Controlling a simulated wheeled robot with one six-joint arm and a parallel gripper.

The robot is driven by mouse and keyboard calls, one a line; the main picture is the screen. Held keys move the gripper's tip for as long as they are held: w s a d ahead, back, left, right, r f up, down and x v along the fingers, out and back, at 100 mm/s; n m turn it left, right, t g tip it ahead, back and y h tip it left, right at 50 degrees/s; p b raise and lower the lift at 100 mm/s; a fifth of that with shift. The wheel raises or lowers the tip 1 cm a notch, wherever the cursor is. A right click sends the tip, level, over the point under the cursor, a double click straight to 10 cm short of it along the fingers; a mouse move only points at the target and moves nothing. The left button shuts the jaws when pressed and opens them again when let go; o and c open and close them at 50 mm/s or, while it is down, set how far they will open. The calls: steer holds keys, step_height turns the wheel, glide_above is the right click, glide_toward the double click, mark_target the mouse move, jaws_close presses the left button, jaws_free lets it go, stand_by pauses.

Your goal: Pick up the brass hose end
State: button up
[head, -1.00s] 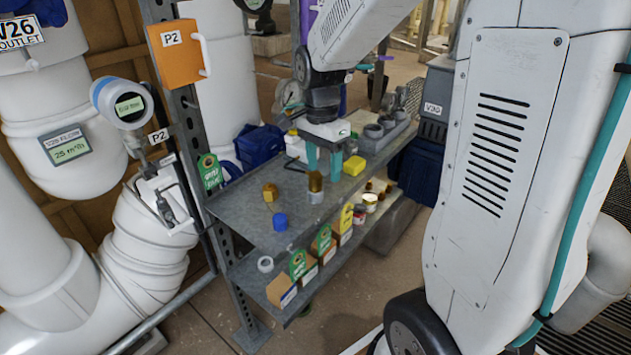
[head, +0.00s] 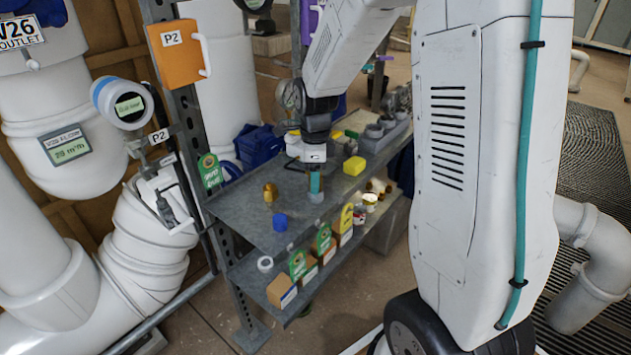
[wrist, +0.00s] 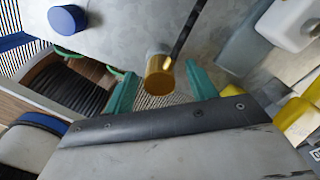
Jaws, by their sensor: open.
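The brass hose end (wrist: 159,76), a brass-coloured cylinder with a pale grey lower part, stands upright on the grey upper shelf (head: 240,212). In the wrist view it shows between the two teal fingers of my gripper (wrist: 160,90), with a gap on either side. In the head view my gripper (head: 315,184) points down over it. There the fingers overlap and hide most of its brass part; its pale base (head: 316,197) shows below them. The jaws are open and hold nothing. Another brass fitting (head: 270,192) stands to the left on the same shelf.
A blue cap (head: 280,222) stands near the shelf's front edge, also in the wrist view (wrist: 67,18). A yellow block (head: 354,166) is right of my gripper. A dark rod (wrist: 186,28) lies close behind the hose end.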

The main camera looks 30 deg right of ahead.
steer(key=shift+f, duration=0.45)
steer(key=shift+c, duration=0.4)
steer(key=c, duration=0.9)
steer(key=shift+r, duration=0.55)
steer(key=r, duration=0.1)
steer(key=s+r, duration=0.1)
steer(key=shift+a+r, duration=0.1)
steer(key=shift+r, duration=0.2)
steer(key=s+a+r, duration=0.1)
steer(key=s+a, duration=0.1)
steer(key=s, duration=1.2)
steer(key=shift+s+a+r, duration=0.15)
steer(key=shift+s+a, duration=0.15)
steer(key=shift+s, duration=0.1)
